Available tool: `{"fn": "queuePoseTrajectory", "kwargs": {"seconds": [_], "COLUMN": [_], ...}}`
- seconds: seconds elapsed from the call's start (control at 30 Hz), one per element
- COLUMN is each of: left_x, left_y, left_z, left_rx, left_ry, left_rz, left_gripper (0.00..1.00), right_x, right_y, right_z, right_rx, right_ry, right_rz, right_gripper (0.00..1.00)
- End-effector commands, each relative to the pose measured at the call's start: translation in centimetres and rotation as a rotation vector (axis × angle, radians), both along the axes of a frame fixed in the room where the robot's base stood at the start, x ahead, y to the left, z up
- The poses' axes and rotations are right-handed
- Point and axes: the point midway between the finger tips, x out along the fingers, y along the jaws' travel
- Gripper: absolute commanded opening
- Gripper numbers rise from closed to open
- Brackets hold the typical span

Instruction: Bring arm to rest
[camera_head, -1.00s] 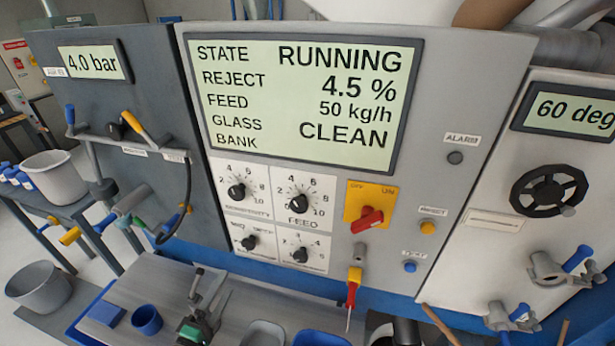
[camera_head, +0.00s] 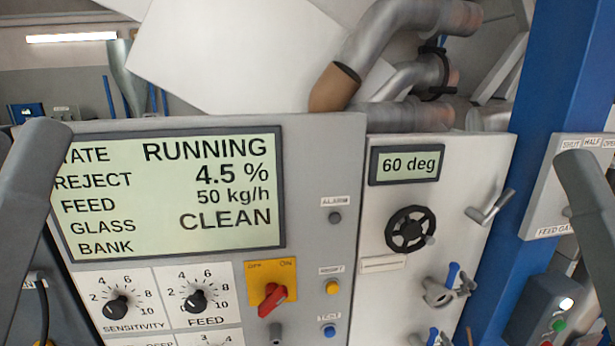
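Two grey arm links, which look like mine, stand at the left and right edges of the head view. Neither of my grippers shows in the head view. The control panel's display (camera_head: 180,195) reads RUNNING, 4.5 %, 50 kg/h and CLEAN. A red rotary switch (camera_head: 272,298) sits on a yellow plate below it. The SENSITIVITY knob (camera_head: 116,307) and the FEED knob (camera_head: 196,300) are at the lower left. A second display (camera_head: 407,165) reads 60 deg, above a black handwheel (camera_head: 410,229).
Grey pipes (camera_head: 408,45) run above the panels. A blue column (camera_head: 545,120) stands at the right, with a FEED GATE plate (camera_head: 548,195) beside it. A box with green and red buttons (camera_head: 550,318) is at the lower right.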

Motion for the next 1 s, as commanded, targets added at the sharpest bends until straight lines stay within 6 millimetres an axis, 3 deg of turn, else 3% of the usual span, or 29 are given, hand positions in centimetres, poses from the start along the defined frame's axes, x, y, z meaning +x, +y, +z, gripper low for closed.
{"fn": "queuePoseTrajectory", "kwargs": {"seconds": [0.03,0.07,0.1,0.27,0.5,0.6,0.73,1.0], "left_x": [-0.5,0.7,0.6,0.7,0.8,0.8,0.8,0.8], "left_y": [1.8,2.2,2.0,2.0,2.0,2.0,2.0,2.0], "left_z": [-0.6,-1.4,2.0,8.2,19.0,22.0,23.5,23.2], "left_rx": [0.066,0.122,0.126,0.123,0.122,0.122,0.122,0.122], "left_ry": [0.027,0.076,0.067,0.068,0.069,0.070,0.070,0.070], "left_rz": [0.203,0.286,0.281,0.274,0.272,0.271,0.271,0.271], "left_gripper": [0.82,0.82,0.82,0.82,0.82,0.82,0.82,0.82], "right_x": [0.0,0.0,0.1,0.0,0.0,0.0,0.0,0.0], "right_y": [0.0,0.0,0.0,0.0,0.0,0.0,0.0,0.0], "right_z": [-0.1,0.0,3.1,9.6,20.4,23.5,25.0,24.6], "right_rx": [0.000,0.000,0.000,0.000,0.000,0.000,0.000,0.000], "right_ry": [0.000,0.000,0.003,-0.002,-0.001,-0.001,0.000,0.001], "right_rz": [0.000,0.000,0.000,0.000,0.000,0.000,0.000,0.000], "right_gripper": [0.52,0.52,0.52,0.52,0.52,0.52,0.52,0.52]}}
